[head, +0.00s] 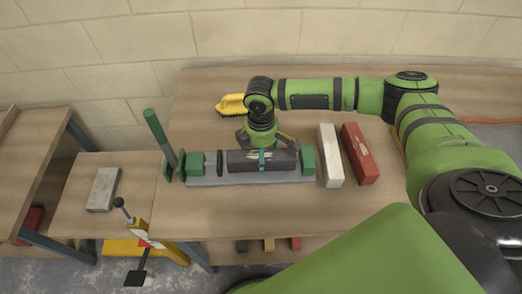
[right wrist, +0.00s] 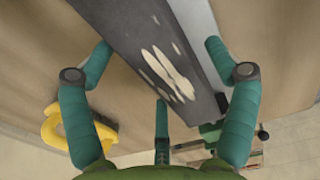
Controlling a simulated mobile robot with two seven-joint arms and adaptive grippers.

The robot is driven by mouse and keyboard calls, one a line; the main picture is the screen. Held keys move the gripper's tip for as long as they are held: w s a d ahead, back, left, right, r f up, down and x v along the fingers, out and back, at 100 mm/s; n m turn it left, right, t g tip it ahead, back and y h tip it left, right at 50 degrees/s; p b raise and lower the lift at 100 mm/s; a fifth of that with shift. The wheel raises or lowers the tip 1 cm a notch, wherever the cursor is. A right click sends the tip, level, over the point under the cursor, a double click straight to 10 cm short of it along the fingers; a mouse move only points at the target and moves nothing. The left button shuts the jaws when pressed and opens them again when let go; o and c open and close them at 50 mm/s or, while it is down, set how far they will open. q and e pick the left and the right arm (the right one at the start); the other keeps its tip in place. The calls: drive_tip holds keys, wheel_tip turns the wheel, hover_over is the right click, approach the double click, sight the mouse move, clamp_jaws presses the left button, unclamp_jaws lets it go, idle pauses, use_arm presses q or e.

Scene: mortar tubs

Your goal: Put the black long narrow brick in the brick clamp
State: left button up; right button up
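The black long narrow brick (head: 238,161), with pale worn patches, lies lengthwise over the grey bed of the brick clamp (head: 200,181), between its green end blocks. It also fills the middle of the right wrist view (right wrist: 150,50). The clamp's green lever stands up at the left end. Whether the brick's ends touch the clamp is unclear. My right gripper (head: 264,146) is directly above the brick. In the right wrist view its teal fingers (right wrist: 160,75) are spread wide around the brick, with no clear grip on it. My left gripper is out of view.
A white brick (head: 330,156) and a red brick (head: 359,154) lie right of the clamp. A yellow brush (head: 231,104) is behind it. A grey brick (head: 103,189) lies on the lower left table. The table front is clear.

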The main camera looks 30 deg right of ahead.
drive_tip(key=shift+s+f, duration=0.1)
wheel_tip(320, 180, up, 12)
idle(0.6)
